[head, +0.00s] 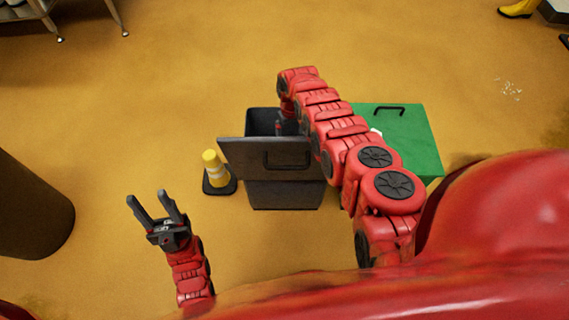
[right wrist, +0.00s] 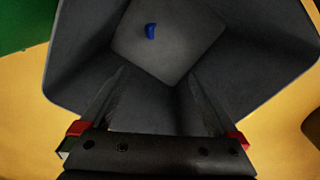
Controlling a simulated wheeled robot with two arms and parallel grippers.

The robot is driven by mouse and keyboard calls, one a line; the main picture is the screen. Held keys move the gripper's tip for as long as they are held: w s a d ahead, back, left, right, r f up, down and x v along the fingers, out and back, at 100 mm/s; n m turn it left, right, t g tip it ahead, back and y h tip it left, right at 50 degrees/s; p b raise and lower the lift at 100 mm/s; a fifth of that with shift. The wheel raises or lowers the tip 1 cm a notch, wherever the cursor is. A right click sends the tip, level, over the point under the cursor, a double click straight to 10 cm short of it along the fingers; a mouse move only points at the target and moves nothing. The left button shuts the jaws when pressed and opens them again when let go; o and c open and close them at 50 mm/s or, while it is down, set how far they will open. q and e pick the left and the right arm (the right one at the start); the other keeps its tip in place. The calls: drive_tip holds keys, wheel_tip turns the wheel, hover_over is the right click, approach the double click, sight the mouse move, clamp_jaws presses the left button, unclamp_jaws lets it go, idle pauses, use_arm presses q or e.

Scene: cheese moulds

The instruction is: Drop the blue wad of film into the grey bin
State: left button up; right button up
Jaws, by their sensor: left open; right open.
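The grey bin (head: 285,195) stands on the floor in the middle of the head view, with its lid (head: 240,152) swung open on the near side. The blue wad of film (right wrist: 151,31) lies on the bin's floor in the right wrist view; the head view does not show it. My right gripper (right wrist: 157,88) is open and empty, over the bin's mouth and pointing down into it, apart from the wad. In the head view it is mostly hidden by my right arm and the bin. My left gripper (head: 148,202) is open and empty, left of the bin.
A green bin (head: 420,140) with a handled lid, shut, stands right of the grey one, partly behind my right arm. A yellow post on a dark base (head: 215,170) stands close on the left. A dark round object (head: 30,208) is far left. The floor beyond is mostly clear.

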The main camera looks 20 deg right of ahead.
wheel_tip(320, 180, up, 17)
drive_tip(key=p, duration=0.8)
drive_tip(key=shift+r, duration=0.2)
drive_tip(key=shift+d, duration=0.1)
